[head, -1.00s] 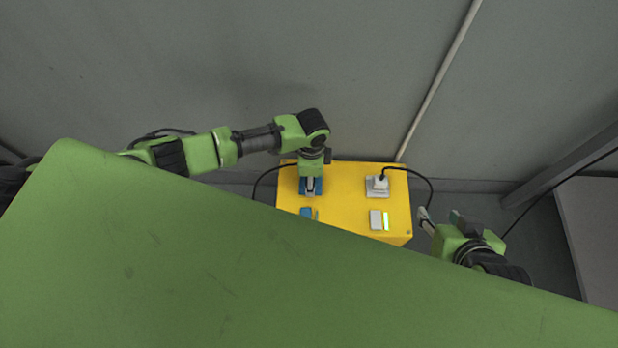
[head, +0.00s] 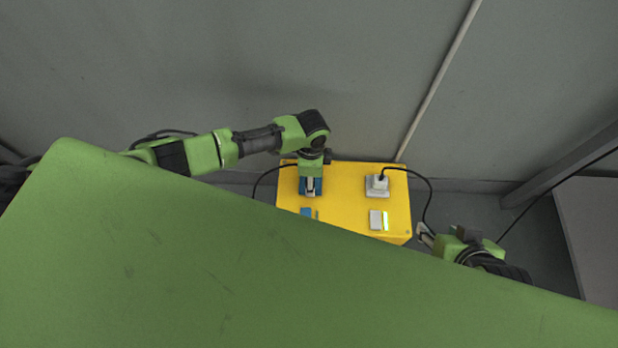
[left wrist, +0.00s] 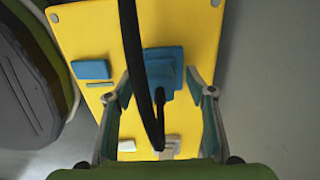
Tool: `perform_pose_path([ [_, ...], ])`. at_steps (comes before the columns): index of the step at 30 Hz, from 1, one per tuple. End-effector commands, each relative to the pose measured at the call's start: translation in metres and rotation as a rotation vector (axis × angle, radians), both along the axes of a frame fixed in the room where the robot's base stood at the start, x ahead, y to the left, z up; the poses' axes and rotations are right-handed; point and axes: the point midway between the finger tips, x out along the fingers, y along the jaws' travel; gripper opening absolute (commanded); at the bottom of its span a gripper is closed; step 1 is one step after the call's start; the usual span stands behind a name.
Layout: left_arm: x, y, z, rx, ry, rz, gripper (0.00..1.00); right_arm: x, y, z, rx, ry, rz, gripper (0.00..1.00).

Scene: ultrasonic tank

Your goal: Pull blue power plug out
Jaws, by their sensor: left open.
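The blue power plug with its blue socket plate (head: 318,188) sits at the back left of a yellow box; it also shows in the left wrist view (left wrist: 160,60). A black cable (left wrist: 137,70) runs from it and crosses in front of it in that view. My left gripper (head: 311,188) points down over the blue plug. In the left wrist view its open fingers (left wrist: 160,88) stand on either side of the plug; I cannot tell whether they touch it. My right gripper (head: 425,234) hangs beside the box's right front corner, away from the plug, its opening unclear.
The yellow box (head: 345,200) also carries a white plug (head: 377,184) with a black cable, a white switch (head: 376,220) beside a lit green strip (head: 386,221), and a blue switch (head: 306,213). A grey wall stands behind. A large green surface hides the lower foreground.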

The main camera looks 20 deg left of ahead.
Motion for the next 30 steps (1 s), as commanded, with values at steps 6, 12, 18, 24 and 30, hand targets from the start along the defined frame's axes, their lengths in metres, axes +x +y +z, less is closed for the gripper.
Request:
perform_pose_path([
  [6, -0.0001, -0.0001, -0.0001, 0.000, 0.000, 0.000, 0.50, -0.0041, -0.0010, -0.0019, -0.003, 0.017, 0.000, 0.40],
  [12, -0.0001, -0.0001, -0.0001, 0.000, 0.000, 0.000, 0.50, -0.0044, -0.0012, -0.0020, -0.004, 0.018, -0.001, 0.40],
  [18, -0.0001, -0.0001, -0.0001, 0.000, 0.000, 0.000, 0.50, -0.0035, -0.0012, -0.0015, -0.004, 0.013, 0.001, 0.40],
  [24, -0.0001, -0.0001, 0.0001, 0.000, 0.000, 0.000, 0.50, -0.0042, -0.0013, -0.0013, -0.005, 0.016, 0.001, 0.40],
  [30, -0.0001, 0.0000, 0.0001, 0.000, 0.000, 0.000, 0.50, -0.0095, -0.0023, -0.0034, -0.009, 0.040, 0.000, 0.40],
])
